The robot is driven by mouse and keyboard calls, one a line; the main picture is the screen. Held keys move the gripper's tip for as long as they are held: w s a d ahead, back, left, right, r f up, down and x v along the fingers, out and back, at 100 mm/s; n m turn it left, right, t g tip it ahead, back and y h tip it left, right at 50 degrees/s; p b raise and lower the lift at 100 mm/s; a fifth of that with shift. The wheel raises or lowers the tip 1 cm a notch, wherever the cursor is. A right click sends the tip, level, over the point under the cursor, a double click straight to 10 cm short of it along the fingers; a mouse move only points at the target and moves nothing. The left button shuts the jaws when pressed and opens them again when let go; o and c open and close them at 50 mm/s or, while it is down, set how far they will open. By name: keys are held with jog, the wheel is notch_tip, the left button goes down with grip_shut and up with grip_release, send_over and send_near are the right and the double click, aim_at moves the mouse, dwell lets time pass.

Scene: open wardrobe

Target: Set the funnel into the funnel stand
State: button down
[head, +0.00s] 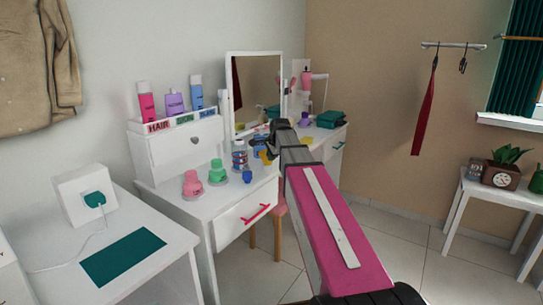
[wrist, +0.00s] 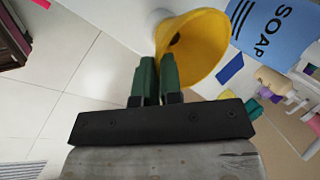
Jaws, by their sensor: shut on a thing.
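A yellow funnel (wrist: 208,38) is in the wrist view, with its wide rim toward the right and a dark hole inside. My gripper's green fingers (wrist: 158,78) are shut on the funnel at its left side. In the head view my gripper (head: 268,153) is over the white dressing table, partly hidden by my arm. Small yellow and blue items show around it, too small to tell apart. I cannot make out the funnel stand for certain in either view.
The dressing table (head: 230,200) carries a pink item (head: 192,184), a green item (head: 217,172), a small blue item (head: 247,177) and a mirror (head: 256,85). A drawer box (head: 180,150) stands at its left. A blue SOAP container (wrist: 272,32) is close right of the funnel.

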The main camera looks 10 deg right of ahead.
jog(key=shift+f, duration=0.2)
jog(key=c, duration=1.2)
grip_release()
jog(key=shift+r, duration=0.1)
jog(key=v, duration=1)
jog(key=shift+s+r, duration=0.2)
jog(key=shift+r, duration=0.05)
jog(key=s+f+n+g, duration=0.1)
jog(key=s+f+n, duration=0.4)
jog(key=s+f, duration=0.3)
jog(key=s+a+f+n+g+h, duration=0.1)
jog(key=s+f+n+g, duration=0.1)
jog(key=s+f+n, duration=0.3)
jog(key=s+a+f+n+g, duration=0.1)
jog(key=s+f+n, duration=0.4)
jog(key=s+f, duration=0.7)
notch_tip(320, 180, down, 12)
jog(key=shift+s+r+g, duration=0.15)
jog(key=shift+r+g, duration=0.05)
jog(key=shift+g, duration=0.4)
